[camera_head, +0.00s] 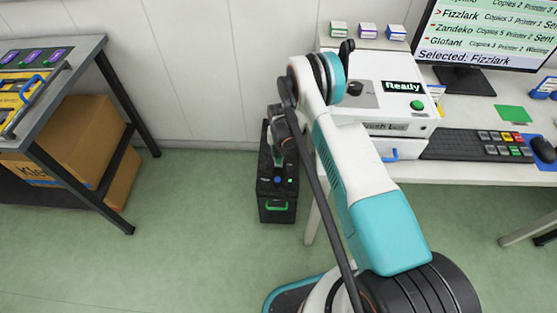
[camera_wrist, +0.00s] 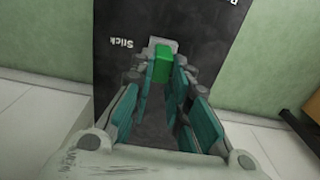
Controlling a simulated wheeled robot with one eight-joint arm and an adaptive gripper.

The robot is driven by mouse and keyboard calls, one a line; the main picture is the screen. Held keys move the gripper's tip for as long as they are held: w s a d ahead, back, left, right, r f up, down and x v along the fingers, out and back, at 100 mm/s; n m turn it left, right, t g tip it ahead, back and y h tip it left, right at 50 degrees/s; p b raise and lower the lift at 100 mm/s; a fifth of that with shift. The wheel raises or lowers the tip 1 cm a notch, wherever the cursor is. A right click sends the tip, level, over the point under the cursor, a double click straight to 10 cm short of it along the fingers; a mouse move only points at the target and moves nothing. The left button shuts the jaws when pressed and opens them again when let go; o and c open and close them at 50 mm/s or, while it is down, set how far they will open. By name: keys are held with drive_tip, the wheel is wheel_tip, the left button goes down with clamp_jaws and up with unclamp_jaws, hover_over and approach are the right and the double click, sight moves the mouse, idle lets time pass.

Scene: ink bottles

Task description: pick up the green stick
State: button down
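The green stick (camera_wrist: 162,64) shows in the wrist view as a short bright green block, upright in a pale holder on the black box (camera_wrist: 100,70) beside a white "Stick" label. My gripper (camera_wrist: 163,78) points at it with its teal-padded fingers apart, one on each side of the stick. A dark gap shows between the pads, and I cannot tell whether the tips touch the stick. In the head view the black box (camera_head: 277,212) stands on the floor, and my gripper (camera_head: 279,158) is over it. The stick is not clearly visible there.
A white desk (camera_head: 465,168) with a printer (camera_head: 385,95), keyboard (camera_head: 470,144) and monitor stands right of the box. A grey table (camera_head: 75,75) with a cardboard box (camera_head: 75,140) below is at left. The green floor between is clear. The wall is close behind the box.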

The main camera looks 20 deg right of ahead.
sight(279, 155)
wheel_tip(279, 155, up, 20)
drive_tip(key=p, duration=0.6)
drive_tip(key=shift+p, duration=0.35)
drive_tip(key=shift+r, duration=0.1)
idle(0.4)
